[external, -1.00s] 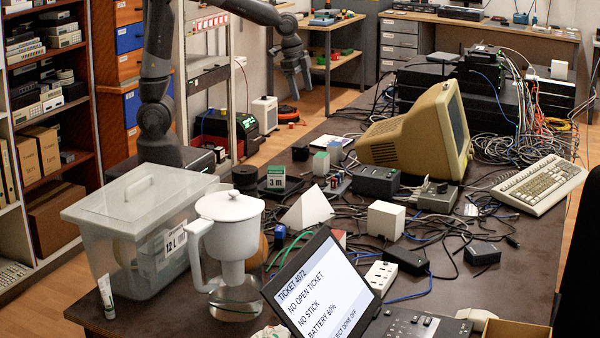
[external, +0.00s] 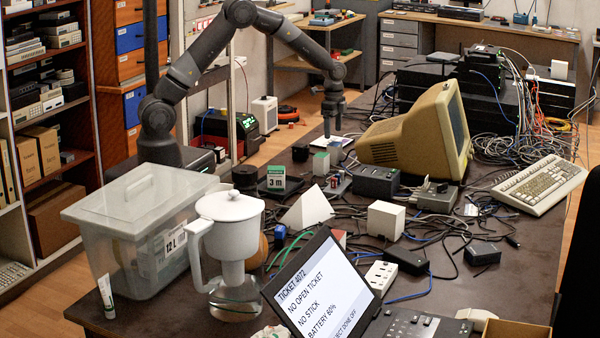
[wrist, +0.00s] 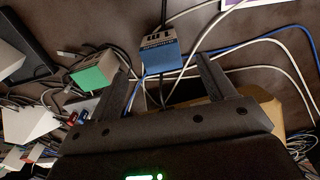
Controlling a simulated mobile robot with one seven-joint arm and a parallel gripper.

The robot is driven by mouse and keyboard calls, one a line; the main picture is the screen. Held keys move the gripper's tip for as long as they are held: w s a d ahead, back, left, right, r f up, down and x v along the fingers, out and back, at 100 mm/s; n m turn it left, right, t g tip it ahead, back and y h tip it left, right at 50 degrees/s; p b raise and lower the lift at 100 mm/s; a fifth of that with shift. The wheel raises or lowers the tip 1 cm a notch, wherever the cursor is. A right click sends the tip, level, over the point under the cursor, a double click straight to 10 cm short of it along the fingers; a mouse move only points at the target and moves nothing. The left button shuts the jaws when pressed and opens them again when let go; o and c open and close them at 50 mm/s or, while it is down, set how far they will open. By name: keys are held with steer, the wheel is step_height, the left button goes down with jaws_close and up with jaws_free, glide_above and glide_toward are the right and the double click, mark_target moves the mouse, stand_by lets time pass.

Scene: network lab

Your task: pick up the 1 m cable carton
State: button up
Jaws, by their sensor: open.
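A small box with a blue face and a dark-printed pale label (wrist: 160,52) lies between and beyond my gripper's fingers in the wrist view. The print is too small to read surely; it may be the 1 m cable carton.
A green-topped box (wrist: 93,73) stands close left of the blue-faced box. A carton marked 3 m (external: 276,176) stands nearer the camera. Loose cables (wrist: 240,70) run around the boxes. A beige CRT monitor (external: 415,138) stands right of my gripper.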

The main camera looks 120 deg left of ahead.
mark_target(335, 143)
steer(key=f, duration=0.9)
steer(key=shift+w, duration=0.35)
steer(key=shift+c, duration=0.2)
steer(key=shift+r, duration=0.1)
steer(key=c, duration=1.1)
